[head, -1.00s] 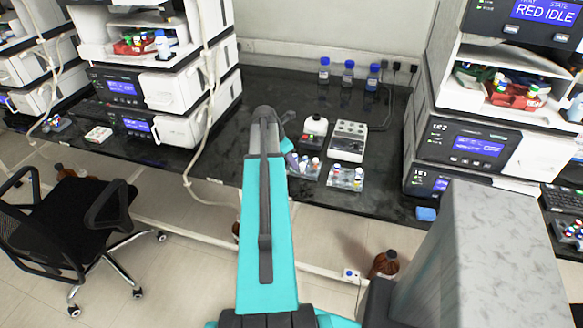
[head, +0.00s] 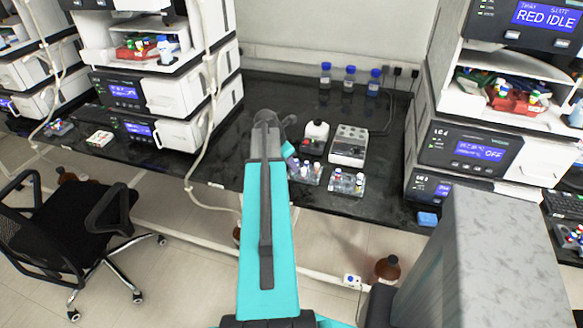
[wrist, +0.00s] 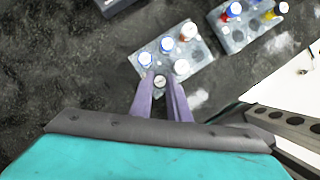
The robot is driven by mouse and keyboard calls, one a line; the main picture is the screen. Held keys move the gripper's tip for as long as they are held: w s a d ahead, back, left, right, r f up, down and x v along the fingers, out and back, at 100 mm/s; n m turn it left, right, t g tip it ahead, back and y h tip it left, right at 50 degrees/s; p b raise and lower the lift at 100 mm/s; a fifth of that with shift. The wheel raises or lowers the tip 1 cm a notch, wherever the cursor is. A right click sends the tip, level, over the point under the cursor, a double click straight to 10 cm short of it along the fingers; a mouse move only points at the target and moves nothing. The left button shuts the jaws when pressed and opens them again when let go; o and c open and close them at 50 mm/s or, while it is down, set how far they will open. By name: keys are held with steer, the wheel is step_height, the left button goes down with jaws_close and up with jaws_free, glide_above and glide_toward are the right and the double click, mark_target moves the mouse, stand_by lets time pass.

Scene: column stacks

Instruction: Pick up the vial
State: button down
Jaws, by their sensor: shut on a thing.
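My gripper (wrist: 161,87) has its two purple fingers closed around a vial (wrist: 159,81) with a pale cap, at the near edge of a clear rack (wrist: 187,70). Several other vials with blue, white and reddish caps stand in this rack. I cannot tell whether the held vial is still in its hole. In the head view the rack (head: 304,179) is on the black bench, and my arm and wrist hide most of the gripper.
A second rack (head: 347,192) with several vials stands to the right. Blue-capped bottles (head: 350,78) stand at the wall. Instrument stacks flank the bench; its left middle is clear.

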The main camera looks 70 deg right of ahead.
steer(key=shift+r+b, duration=0.5)
steer(key=shift+r, duration=0.95)
steer(key=shift+s+a+r, duration=0.1)
steer(key=shift+a+r, duration=0.05)
steer(key=shift+a, duration=0.15)
steer(key=s+a+b, duration=0.4)
steer(key=a+b, duration=0.5)
steer(key=a, duration=0.3)
steer(key=shift+r, duration=0.45)
steer(key=b, duration=0.4)
steer(key=shift+s+a, duration=0.2)
steer(key=shift+a, duration=0.15)
steer(key=a+b, duration=0.1)
steer(key=b, duration=0.3)
steer(key=shift+s+r+b, duration=0.1)
steer(key=shift+s+b, duration=0.05)
steer(key=shift+b, duration=0.2)
steer(key=shift+s+a+r+b, duration=0.25)
steer(key=shift+a+b, duration=0.2)
steer(key=shift+b, duration=0.9)
